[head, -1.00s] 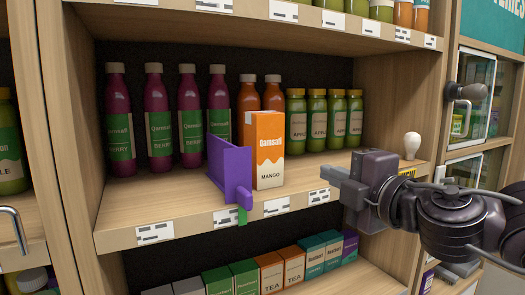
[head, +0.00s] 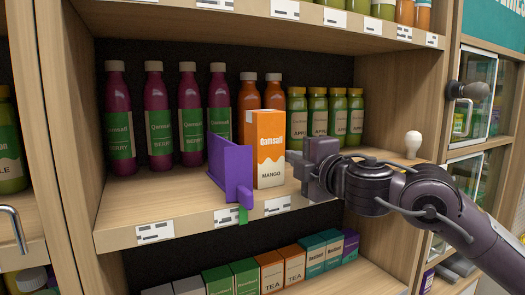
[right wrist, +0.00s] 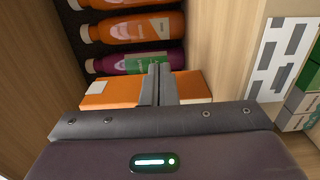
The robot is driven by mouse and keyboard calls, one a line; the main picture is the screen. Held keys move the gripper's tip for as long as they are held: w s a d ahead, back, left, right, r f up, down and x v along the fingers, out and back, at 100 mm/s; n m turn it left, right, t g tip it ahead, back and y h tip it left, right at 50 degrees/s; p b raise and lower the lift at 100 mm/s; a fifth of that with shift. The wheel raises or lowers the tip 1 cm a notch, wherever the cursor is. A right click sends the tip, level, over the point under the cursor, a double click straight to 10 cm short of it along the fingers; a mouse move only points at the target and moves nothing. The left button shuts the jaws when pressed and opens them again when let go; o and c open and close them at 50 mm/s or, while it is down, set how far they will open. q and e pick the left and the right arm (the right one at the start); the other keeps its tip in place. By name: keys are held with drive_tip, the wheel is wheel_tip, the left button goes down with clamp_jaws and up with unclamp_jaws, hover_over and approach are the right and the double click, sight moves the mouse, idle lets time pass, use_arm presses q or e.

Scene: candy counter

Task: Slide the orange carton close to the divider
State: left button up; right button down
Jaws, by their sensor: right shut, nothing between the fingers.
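The orange mango carton (head: 270,150) stands upright on the middle shelf, just right of the purple divider (head: 232,172). In the head view their edges meet, and any gap between them is hard to judge. My right gripper (head: 297,163) is shut and empty at the carton's right side; I cannot tell whether it touches. In the right wrist view, the shut fingers (right wrist: 161,82) lie across the middle of the orange carton (right wrist: 107,92), hiding part of it. The divider is not clear in that view. My left gripper is not in view.
Purple berry bottles (head: 156,115) stand behind and left of the divider. Orange bottles (head: 297,117) stand behind the carton, and green apple jars (head: 337,118) stand back right. The shelf front (head: 150,205) left of the divider is clear. A white knob-shaped object (head: 413,143) stands at right.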

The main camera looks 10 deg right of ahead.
sight(282, 160)
drive_tip(key=shift+s+a+p, duration=0.1)
drive_tip(key=shift+s+a, duration=0.15)
drive_tip(key=shift+a, duration=0.5)
drive_tip(key=shift+s+a+p, duration=0.1)
drive_tip(key=shift+s+a, duration=0.1)
drive_tip(key=shift+a, duration=0.5)
drive_tip(key=shift+s+a+p, duration=0.1)
drive_tip(key=shift+s+a, duration=0.15)
drive_tip(key=shift+a, duration=0.5)
idle(0.5)
drive_tip(key=shift+w+d, duration=0.1)
drive_tip(key=shift+d, duration=0.05)
drive_tip(key=shift+w+d, duration=0.2)
drive_tip(key=shift+d, duration=0.45)
